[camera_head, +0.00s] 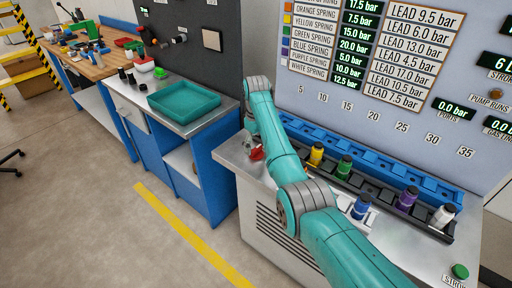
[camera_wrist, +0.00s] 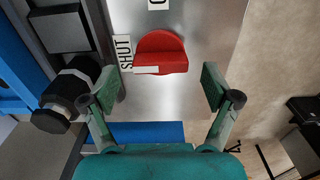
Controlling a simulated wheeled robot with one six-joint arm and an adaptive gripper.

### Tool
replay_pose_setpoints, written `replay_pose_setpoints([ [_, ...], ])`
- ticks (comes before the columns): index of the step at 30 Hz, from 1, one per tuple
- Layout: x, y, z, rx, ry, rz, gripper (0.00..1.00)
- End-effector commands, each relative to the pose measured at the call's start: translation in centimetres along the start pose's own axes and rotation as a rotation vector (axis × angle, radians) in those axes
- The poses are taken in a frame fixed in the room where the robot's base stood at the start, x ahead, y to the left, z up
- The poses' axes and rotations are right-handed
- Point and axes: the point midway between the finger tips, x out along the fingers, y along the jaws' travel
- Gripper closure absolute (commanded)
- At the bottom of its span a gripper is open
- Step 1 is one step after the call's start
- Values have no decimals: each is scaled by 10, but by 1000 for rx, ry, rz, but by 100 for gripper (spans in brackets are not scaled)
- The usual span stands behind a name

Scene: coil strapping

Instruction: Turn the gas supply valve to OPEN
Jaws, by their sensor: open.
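The gas supply valve is a red round knob (camera_wrist: 162,52) on a grey metal panel in the wrist view. A white pointer bar (camera_wrist: 146,70) on it extends left, toward the label SHUT (camera_wrist: 124,54). A second label (camera_wrist: 157,4) above the knob is cut off by the picture edge. My gripper (camera_wrist: 158,86) is open and empty, its two fingers apart, one to each lower side of the knob, with no visible contact. In the head view a small red part (camera_head: 257,153) shows beside my arm's end, where my gripper is largely hidden.
A black and grey cylindrical part (camera_wrist: 68,92) stands left of my left finger. In the head view, a dark rack (camera_head: 325,172) with several coloured cylinders lies right of my arm. A green tray (camera_head: 184,101) sits on the neighbouring bench. The yellow-striped floor at left is clear.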

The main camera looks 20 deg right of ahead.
Motion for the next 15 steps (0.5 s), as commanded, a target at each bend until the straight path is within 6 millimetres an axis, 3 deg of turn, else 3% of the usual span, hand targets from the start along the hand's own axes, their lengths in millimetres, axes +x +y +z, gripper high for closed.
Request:
replay_pose_setpoints([
  [6,15,0,0,0,-1,-1,12],
  [15,16,0,0,0,-1,0,15],
])
